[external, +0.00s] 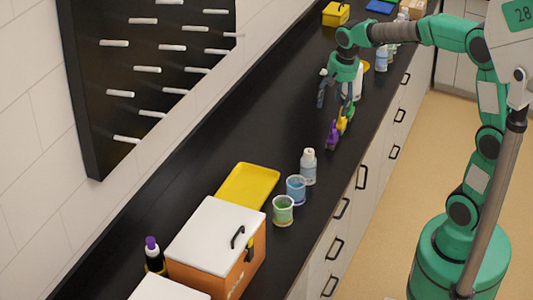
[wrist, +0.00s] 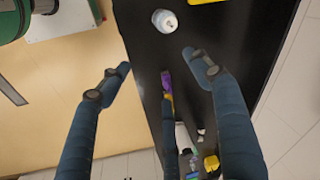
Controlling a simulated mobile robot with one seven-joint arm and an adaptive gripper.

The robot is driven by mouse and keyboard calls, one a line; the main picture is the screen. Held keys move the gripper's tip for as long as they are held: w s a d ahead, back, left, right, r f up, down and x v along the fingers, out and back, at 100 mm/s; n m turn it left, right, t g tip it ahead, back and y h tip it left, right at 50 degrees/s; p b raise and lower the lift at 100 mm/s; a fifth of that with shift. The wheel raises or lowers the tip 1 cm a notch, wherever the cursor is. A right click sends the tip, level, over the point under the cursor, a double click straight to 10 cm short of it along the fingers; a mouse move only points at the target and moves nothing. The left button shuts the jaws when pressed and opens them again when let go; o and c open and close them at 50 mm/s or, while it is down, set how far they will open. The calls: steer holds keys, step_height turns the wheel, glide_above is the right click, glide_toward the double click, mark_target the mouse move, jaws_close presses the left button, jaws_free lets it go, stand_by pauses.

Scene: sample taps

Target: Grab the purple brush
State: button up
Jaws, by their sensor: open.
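The purple brush (external: 332,135) lies on the black counter near its front edge, with yellow showing right behind the purple end. In the wrist view the purple end (wrist: 165,80) appears between my two fingers, below the fingertips' line. My gripper (external: 337,104) is over the counter at the brush, fingers pointing down. In the wrist view my gripper (wrist: 156,63) is open wide and empty, one finger on each side of the brush. The brush's far part is partly hidden by my finger in the external view. I cannot tell the exact height above it.
A white bottle (external: 308,167), a blue cup (external: 296,189) and a green cup (external: 283,209) stand nearer the camera. The counter's middle left of my gripper is clear. A pegboard (external: 150,70) hangs on the wall.

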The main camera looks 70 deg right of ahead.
steer(key=w+d+f+m+g, duration=0.1)
steer(key=w+d+f+m, duration=0.3)
steer(key=d+f, duration=0.55)
steer(key=m+g, duration=0.1)
steer(key=m, duration=0.2)
glide_above(335, 137)
step_height(335, 137, down, 9)
steer(key=shift+w+r+y, duration=0.15)
steer(key=shift+r+y, duration=0.05)
steer(key=shift+y, duration=0.2)
steer(key=shift+f, duration=0.15)
steer(key=shift+f+b, duration=0.65)
steer(key=shift+f, duration=3.45)
steer(key=shift+f, duration=0.15)
steer(key=shift+d+f+b, duration=0.15)
steer(key=shift+f+b, duration=0.5)
steer(key=shift+f, duration=1.85)
